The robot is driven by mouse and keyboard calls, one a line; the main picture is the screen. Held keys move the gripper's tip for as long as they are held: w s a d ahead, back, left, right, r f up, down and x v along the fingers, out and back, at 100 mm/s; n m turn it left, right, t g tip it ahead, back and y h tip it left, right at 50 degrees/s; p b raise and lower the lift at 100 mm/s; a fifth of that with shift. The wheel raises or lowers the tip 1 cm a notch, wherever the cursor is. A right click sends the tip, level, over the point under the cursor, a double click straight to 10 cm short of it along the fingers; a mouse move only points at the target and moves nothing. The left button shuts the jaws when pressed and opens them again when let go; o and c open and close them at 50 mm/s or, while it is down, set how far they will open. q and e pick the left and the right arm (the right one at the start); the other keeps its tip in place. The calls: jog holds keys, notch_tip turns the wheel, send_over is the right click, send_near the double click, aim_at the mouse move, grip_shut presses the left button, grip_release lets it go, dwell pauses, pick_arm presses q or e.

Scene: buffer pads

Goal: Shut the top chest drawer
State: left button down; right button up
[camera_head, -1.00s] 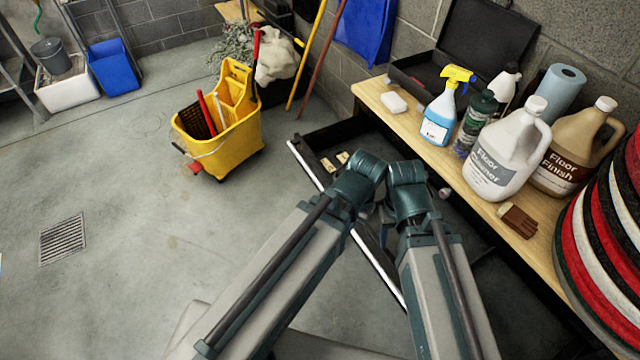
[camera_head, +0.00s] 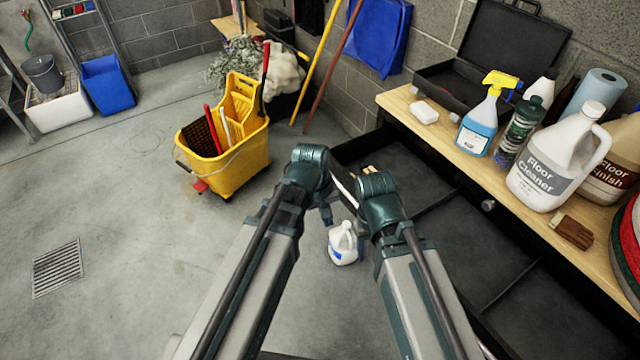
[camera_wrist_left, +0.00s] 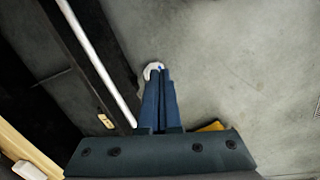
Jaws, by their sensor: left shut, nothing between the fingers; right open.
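The top drawer (camera_head: 405,165) is black and stands open below the wooden worktop. Its pale metal front edge runs diagonally in the left wrist view (camera_wrist_left: 95,55). Small tan pieces lie inside it. My left gripper (camera_head: 327,210) is shut and empty, pointing down on the outer side of the drawer's front edge. In the left wrist view its closed blue fingers (camera_wrist_left: 160,85) are to the right of that edge; contact cannot be told. My right gripper is hidden behind its own wrist and arm, which cross the drawer front in the head view.
A white jug (camera_head: 343,243) stands on the floor near my left gripper. A yellow mop bucket (camera_head: 225,160) stands farther left. The worktop (camera_head: 440,135) holds a spray bottle (camera_head: 482,125), a floor cleaner jug (camera_head: 550,165) and a brush (camera_head: 572,230).

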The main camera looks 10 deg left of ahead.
pick_arm(q)
jog(key=w+a+f+n+t+h+b, duration=0.2)
jog(key=w+a+f+n+t+b, duration=0.15)
jog(key=w+a+n+b, duration=0.45)
jog(key=w+a+f+n+t+h+b, duration=0.25)
jog(key=w+a+f+n+b, duration=0.2)
jog(key=w+n, duration=0.75)
jog(key=w+d+f+n+b, duration=0.1)
jog(key=w+d+f+b, duration=0.5)
jog(key=d, duration=0.3)
jog(key=shift+d+b, duration=0.15)
jog(key=shift+b, duration=0.35)
jog(key=shift+d+g, duration=0.1)
jog(key=shift+g, duration=0.2)
jog(key=w+d, duration=0.3)
jog(key=d, duration=0.1)
jog(key=w+d, duration=0.8)
jog(key=d, duration=0.1)
jog(key=shift+w, duration=0.2)
send_over(391, 162)
jog(key=shift+a+f, duration=0.1)
jog(key=shift+a, duration=0.1)
jog(key=shift+w+d, duration=0.1)
jog(key=shift+d, duration=0.05)
